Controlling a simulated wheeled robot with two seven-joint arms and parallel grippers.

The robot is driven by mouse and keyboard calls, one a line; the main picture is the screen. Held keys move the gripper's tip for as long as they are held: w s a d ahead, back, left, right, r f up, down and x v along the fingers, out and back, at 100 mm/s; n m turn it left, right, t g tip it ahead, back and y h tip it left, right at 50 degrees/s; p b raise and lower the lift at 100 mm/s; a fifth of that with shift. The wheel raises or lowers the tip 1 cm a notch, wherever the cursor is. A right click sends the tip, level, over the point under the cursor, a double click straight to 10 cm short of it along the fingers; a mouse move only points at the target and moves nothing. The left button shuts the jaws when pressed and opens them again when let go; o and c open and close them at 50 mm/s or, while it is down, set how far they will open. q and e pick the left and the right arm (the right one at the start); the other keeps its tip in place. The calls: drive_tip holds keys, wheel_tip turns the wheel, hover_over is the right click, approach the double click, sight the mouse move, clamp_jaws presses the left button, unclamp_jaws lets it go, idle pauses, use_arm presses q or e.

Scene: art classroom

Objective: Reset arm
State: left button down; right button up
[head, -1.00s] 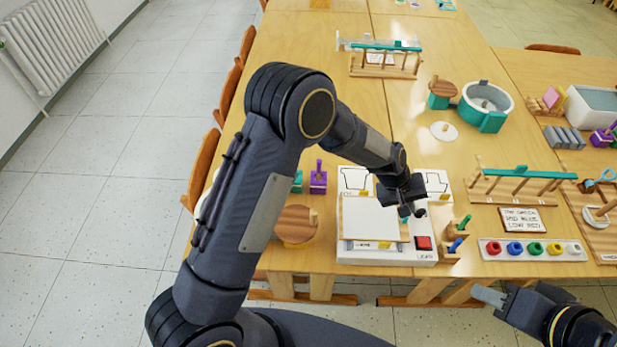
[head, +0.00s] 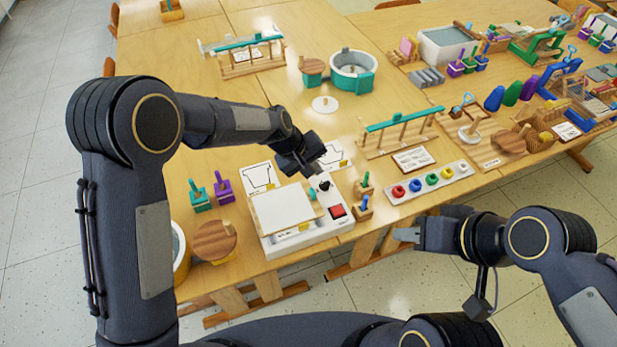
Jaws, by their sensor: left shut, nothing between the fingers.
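My left arm comes in from the left and bends over the table. Its dark gripper (head: 322,180) is shut and empty, above the back edge of a white device (head: 300,237) with a red button (head: 337,210) and a white panel (head: 284,214). I see no clear contact between them. My right gripper (head: 402,235) is beyond the table's front edge, lower right of the device, pointing left. Its pale fingertip shows, but the gap between its fingers does not. It appears to hold nothing.
A row of coloured knobs (head: 430,184) and a teal-topped wooden rack (head: 398,133) stand right of the device. A round wooden lid (head: 214,241) and purple and teal stamps (head: 223,186) are to its left. A teal-and-white tub (head: 353,75) stands further back.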

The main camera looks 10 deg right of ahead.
use_arm(q)
drive_tip(key=a+f+v, duration=0.1)
drive_tip(key=a+v, duration=0.1)
drive_tip(key=v, duration=1.3)
drive_tip(key=s+a+r+t, duration=0.2)
drive_tip(key=s+a+r, duration=0.3)
drive_tip(key=s+a, duration=0.5)
drive_tip(key=s+a+f+t+y, duration=0.1)
drive_tip(key=s+a, duration=0.3)
drive_tip(key=s, duration=0.3)
drive_tip(key=s+a+f+m+t, duration=0.1)
drive_tip(key=s+a+f, duration=0.1)
drive_tip(key=s+a, duration=0.3)
drive_tip(key=s, duration=0.3)
drive_tip(key=shift+s+m+y, duration=0.3)
drive_tip(key=shift+y, duration=0.1)
